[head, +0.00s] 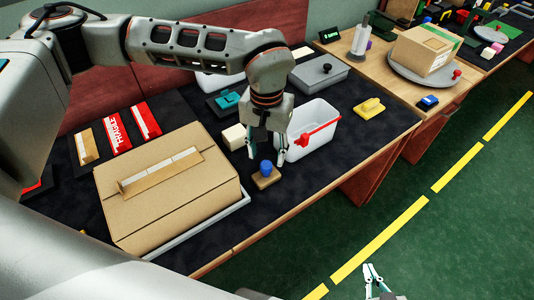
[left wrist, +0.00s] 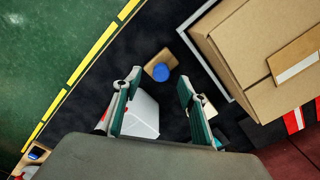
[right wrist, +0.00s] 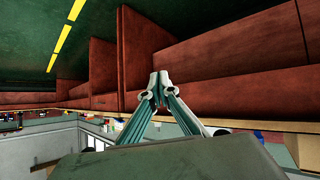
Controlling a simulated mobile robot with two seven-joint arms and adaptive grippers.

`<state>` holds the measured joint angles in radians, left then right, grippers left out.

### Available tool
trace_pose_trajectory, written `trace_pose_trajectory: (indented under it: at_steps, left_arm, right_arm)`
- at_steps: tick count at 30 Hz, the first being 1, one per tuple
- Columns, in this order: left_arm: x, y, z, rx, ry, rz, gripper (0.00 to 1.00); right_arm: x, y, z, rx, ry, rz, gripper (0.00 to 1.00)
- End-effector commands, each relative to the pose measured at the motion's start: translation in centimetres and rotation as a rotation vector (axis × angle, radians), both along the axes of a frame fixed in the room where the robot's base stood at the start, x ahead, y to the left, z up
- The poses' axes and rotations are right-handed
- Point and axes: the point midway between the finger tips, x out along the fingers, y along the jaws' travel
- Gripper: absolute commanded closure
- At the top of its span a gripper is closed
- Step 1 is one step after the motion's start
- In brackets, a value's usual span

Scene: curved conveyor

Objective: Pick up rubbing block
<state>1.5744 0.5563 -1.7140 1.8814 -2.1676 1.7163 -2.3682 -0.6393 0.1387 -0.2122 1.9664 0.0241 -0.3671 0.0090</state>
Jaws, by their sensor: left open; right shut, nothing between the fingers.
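The rubbing block is likely the small wooden block with a round blue knob (head: 267,180), lying on the dark mat of the conveyor table near its front edge. It also shows in the left wrist view (left wrist: 157,72), beyond and between the fingertips. My left gripper (head: 266,157) is open and points down just above and behind the block, with nothing between its fingers; in the left wrist view its fingers (left wrist: 157,88) are spread apart. My right gripper (head: 372,274) is shut and empty, low over the green floor; its closed tips (right wrist: 159,78) show in the right wrist view.
A large cardboard box (head: 210,195) on a grey tray stands left of the block. A white bin with a red handle (head: 318,118) is just right of my left gripper. A cream block (head: 233,137) is behind. A yellow handled block (head: 369,108) lies further right.

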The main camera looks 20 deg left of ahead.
Motion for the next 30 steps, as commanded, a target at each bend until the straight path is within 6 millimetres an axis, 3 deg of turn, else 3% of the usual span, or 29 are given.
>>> trace_pose_trajectory:
  at_steps: [11,21,30]
  left_arm:
    - [0.0,0.0,-2.8,-0.001,0.003,0.0,0.58]
    - [0.2,0.3,-7.1,-0.002,0.003,0.001,0.58]
    - [0.3,0.3,-7.8,-0.001,0.0,0.0,0.58]
  right_arm:
    - [-1.2,-0.1,-1.2,-0.004,0.027,0.001,1.0]
    - [-0.9,0.0,-0.7,-0.003,0.018,0.001,1.0]
    - [-0.5,0.0,-0.3,0.0,0.009,0.001,1.0]
